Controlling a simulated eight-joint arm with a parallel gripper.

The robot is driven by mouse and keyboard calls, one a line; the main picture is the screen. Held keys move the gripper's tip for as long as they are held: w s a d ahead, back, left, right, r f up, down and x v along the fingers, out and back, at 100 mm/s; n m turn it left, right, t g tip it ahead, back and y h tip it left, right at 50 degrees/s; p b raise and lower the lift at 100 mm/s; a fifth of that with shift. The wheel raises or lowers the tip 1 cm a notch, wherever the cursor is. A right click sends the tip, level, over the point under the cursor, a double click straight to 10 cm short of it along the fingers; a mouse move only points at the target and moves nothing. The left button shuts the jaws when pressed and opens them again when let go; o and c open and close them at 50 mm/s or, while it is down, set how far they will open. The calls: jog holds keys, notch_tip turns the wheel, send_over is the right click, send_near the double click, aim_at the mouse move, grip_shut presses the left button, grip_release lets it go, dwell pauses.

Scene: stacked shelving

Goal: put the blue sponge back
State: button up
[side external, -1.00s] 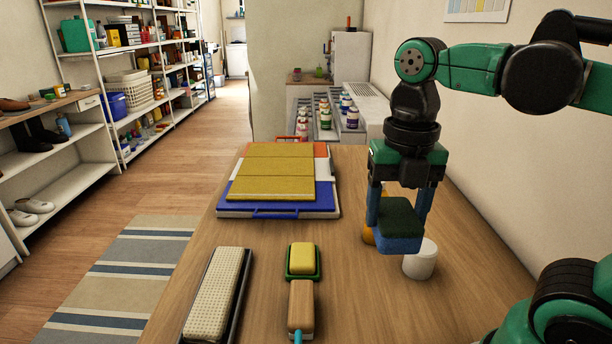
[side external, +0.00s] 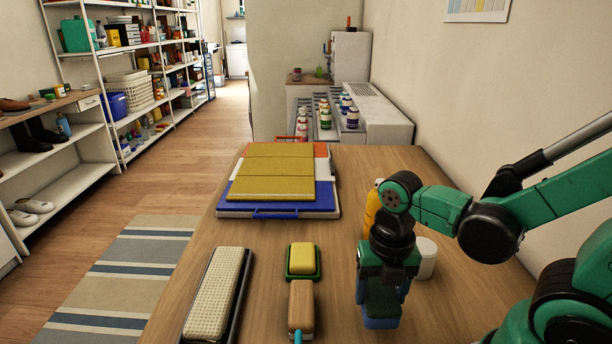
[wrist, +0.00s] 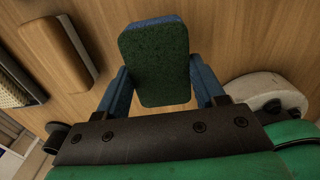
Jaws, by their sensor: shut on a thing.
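The blue sponge (side external: 381,322) has a dark green scouring top. It is between the fingers of my gripper (side external: 383,298), which is shut on it, over the right front part of the wooden table. The wrist view shows the sponge (wrist: 154,62) held between the two blue fingers of my gripper (wrist: 160,88), green face towards the camera. I cannot tell whether its underside touches the table. A yellow sponge (side external: 302,257) sits in a green dish (side external: 289,276), left of my gripper.
A wooden-backed brush (side external: 301,302) lies in front of the green dish. A cream pad (side external: 216,292) lies in a dark tray at left. Stacked boards (side external: 270,188) stand behind. A white cup (side external: 427,262) and an orange bottle (side external: 372,207) are close behind my gripper.

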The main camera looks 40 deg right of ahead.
aim_at(381, 294)
jog(key=shift+f, duration=1.7)
jog(key=o, duration=1.2)
jog(key=shift+r, duration=0.1)
